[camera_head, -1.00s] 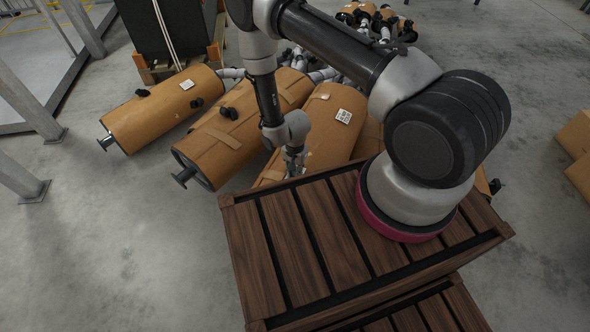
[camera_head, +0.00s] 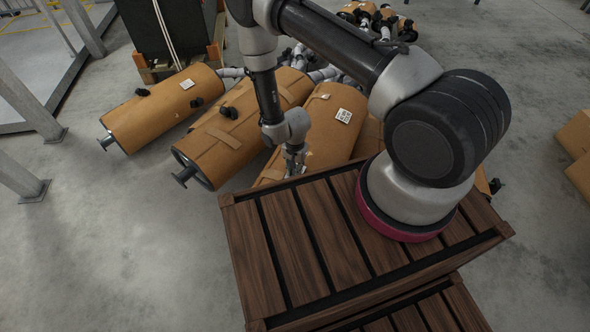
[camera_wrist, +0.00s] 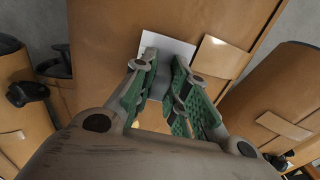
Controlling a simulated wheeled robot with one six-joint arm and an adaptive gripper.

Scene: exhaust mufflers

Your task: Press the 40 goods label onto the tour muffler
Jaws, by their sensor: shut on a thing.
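Several large brown-wrapped cylindrical mufflers lie side by side beyond my crate-like platform; I cannot tell which is the tour muffler. One (camera_head: 160,108) at the left carries a small white printed label (camera_head: 187,84). The second (camera_head: 240,125) shows a dark fitting and tape. The third (camera_head: 325,135) carries another white printed label (camera_head: 344,116). My gripper (camera_head: 294,163) is low over the third muffler's near left side. In the wrist view, my gripper (camera_wrist: 165,68) is shut on a white label (camera_wrist: 170,45), held flat before a brown wrapped surface (camera_wrist: 105,55). Whether it touches is unclear.
A slatted wooden crate top (camera_head: 300,240) fills the near middle. Brown boxes (camera_head: 577,135) stand at the right edge. Grey posts (camera_head: 25,90) stand at the left. More mufflers (camera_head: 375,20) lie behind. The concrete floor at left front is clear.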

